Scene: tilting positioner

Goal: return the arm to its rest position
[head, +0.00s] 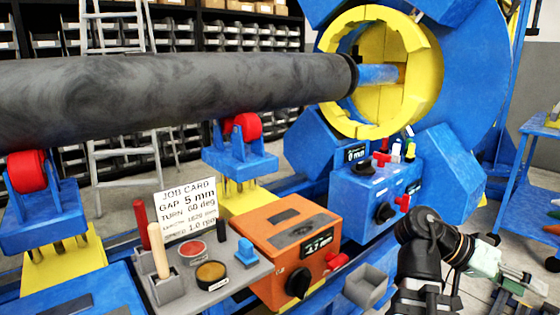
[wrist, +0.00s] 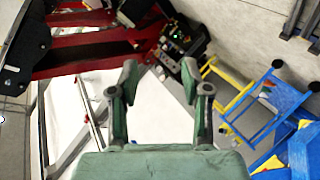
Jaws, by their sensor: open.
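My arm stands at the lower right in the head view, bent over to the right. My gripper (head: 524,283) is at its end, near the right edge of that view, away from the machine and the tools. In the wrist view my gripper (wrist: 162,95) has its two green fingers apart, with nothing between them. Pale floor shows behind the fingers.
A dark pipe (head: 180,92) lies on red rollers (head: 27,172) beside the blue and yellow positioner (head: 432,80). An orange box (head: 285,238) and a tool shelf with a job card (head: 187,210) stand left of my arm. A blue cart (head: 535,180) is at right.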

